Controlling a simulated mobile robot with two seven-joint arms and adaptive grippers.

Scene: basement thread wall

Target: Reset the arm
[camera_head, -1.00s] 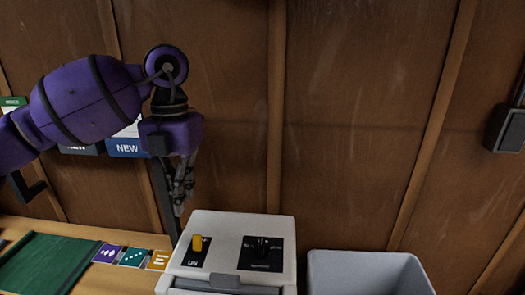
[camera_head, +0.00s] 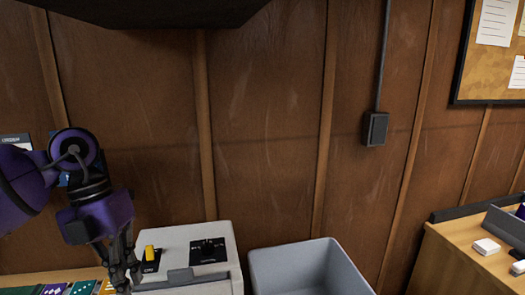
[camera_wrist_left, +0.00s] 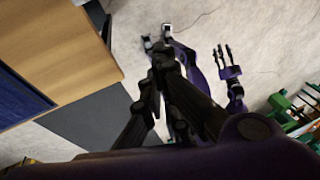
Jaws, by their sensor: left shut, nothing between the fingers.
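My left gripper (camera_head: 122,280) is at the lower left of the head view, with its fingers pointing down. It is shut and empty, in front of the left side of a white box-shaped machine (camera_head: 215,235). In the left wrist view, the dark fingers of the left gripper (camera_wrist_left: 160,65) come together in the middle, above the floor. My right gripper (camera_wrist_left: 222,55) shows small and purple at the right of the wrist view. Whether its fingers are open or shut is too small to tell.
A grey bin (camera_head: 300,262) stands right of the machine. A desk (camera_head: 470,262) with white blocks is at the far right. Wood panelling (camera_head: 260,130) fills the back, with a dark wall box (camera_head: 375,128). In the wrist view a wooden table edge (camera_wrist_left: 60,50) is at the left.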

